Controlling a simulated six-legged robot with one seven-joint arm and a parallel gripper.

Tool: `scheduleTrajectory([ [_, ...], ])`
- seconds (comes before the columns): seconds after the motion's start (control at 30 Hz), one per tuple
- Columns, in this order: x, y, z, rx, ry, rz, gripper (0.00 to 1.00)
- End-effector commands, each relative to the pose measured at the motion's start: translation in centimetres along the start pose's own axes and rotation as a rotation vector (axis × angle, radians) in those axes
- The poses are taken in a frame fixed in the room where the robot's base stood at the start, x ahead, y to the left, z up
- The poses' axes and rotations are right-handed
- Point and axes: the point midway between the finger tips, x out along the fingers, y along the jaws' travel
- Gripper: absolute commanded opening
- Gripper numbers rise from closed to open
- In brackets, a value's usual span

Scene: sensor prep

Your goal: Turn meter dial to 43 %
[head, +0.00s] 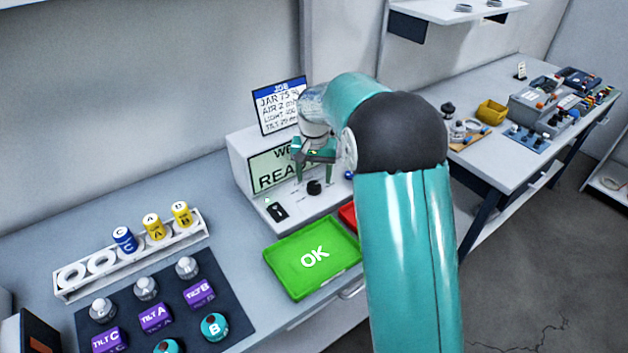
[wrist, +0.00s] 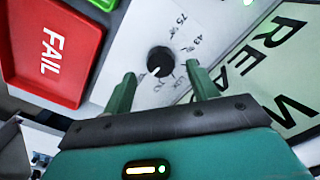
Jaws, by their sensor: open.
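The meter dial is a small black knob (head: 314,187) on the sloped front of a white meter box (head: 240,160). In the wrist view the black dial (wrist: 160,60) has printed marks around it, among them what looks like 75 and 43. My gripper (head: 314,172) is above and just behind the dial in the head view. In the wrist view my gripper (wrist: 158,82) is open, its two green fingers apart, one on either side below the dial. Neither finger visibly touches it.
The meter's screen (head: 272,170) is partly hidden by my gripper. A black switch (head: 277,210) sits left of the dial. A green OK tray (head: 285,275) lies in front, with a red FAIL tray (wrist: 50,50) beside it. A job card (head: 280,105) stands behind.

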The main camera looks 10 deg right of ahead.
Motion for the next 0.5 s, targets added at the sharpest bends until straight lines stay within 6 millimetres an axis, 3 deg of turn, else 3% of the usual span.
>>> scheduleTrajectory([
  [0.2, 2.6, -0.1, -0.2, -0.001, 0.0, 0.0, 0.58],
  [0.5, 3.0, -0.1, -0.3, 0.0, 0.0, 0.0, 0.58],
])
